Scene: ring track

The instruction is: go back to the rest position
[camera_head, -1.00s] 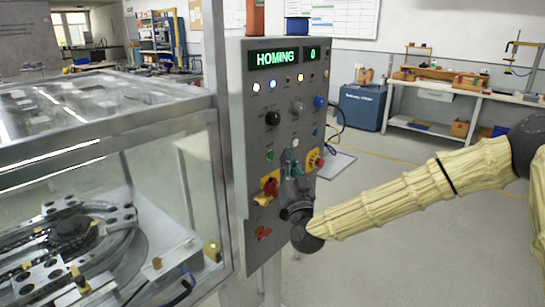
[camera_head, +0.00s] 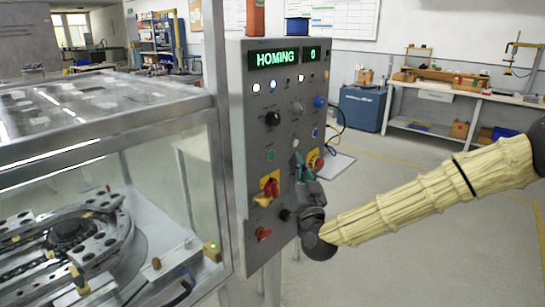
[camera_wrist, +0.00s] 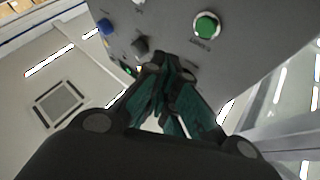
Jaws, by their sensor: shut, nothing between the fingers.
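The grey control panel (camera_head: 250,140) stands upright in the middle of the head view. In the wrist view the fingers (camera_wrist: 172,64) converge in front of the panel (camera_wrist: 262,28), near a green button (camera_wrist: 207,26) and a blue button (camera_wrist: 105,25). I cannot tell whether the fingertips touch the panel. My gripper hides part of the panel's lower right.
A glazed machine enclosure (camera_head: 110,130) with a ring track (camera_head: 75,235) stands left of the panel. A red-yellow switch (camera_head: 269,188) and a red handle (camera_head: 264,234) stick out from the panel. Open floor (camera_head: 420,265) lies right, with a blue cabinet (camera_head: 362,108) and workbench (camera_head: 465,95) behind.

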